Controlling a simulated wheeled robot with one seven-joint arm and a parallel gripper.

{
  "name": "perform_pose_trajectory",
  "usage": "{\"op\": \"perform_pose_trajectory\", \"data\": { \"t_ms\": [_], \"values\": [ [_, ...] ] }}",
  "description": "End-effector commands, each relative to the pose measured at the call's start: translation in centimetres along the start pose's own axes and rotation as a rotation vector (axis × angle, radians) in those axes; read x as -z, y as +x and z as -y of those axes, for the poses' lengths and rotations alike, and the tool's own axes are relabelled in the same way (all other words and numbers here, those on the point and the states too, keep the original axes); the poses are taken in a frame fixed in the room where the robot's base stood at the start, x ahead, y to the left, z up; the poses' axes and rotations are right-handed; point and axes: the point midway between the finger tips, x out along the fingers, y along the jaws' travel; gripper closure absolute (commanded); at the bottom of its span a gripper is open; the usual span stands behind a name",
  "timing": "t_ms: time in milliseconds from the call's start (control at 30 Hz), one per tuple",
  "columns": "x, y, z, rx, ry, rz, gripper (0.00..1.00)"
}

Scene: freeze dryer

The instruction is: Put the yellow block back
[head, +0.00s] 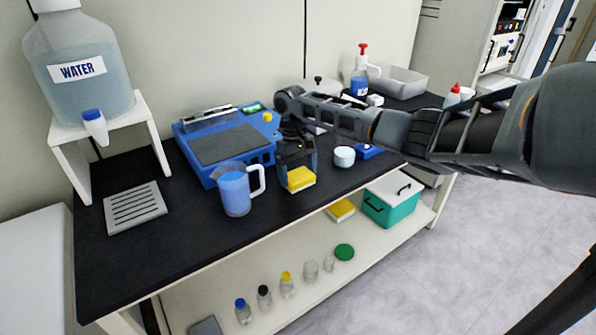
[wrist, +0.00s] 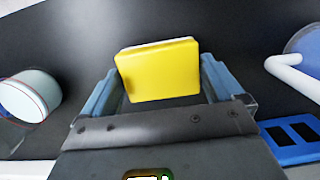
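A yellow block (head: 301,179) with a pale layer along one edge is at my gripper (head: 299,168), over the front part of the black bench top. In the wrist view the yellow block (wrist: 158,72) lies between the two blue-grey fingers of my gripper (wrist: 160,85), which close on its sides. I cannot tell whether its underside touches the bench. A second yellow block (head: 341,210) with a white layer lies on the lower shelf, partly under the bench edge, left of a teal box.
A blue-filled jug (head: 235,190) stands left of my gripper, and a small white round container (head: 344,156) stands right of it. A blue device (head: 228,145) is behind. The lower shelf (head: 375,240) holds bottles and the teal box (head: 390,205).

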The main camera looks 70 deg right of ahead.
Motion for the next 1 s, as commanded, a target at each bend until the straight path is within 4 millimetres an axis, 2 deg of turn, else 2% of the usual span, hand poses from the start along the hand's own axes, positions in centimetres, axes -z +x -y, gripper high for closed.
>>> {"op": "perform_pose_trajectory", "data": {
  "t_ms": [267,433,800,1000],
  "values": [
    [0.0,-0.1,0.0,-0.001,0.0,0.0,0.0],
    [0.0,-1.3,0.0,-0.001,0.0,-0.002,0.0],
    [0.1,-8.5,0.0,-0.001,0.0,-0.003,0.0],
    [0.0,-11.3,0.0,-0.001,0.0,-0.001,0.0]
  ]
}}
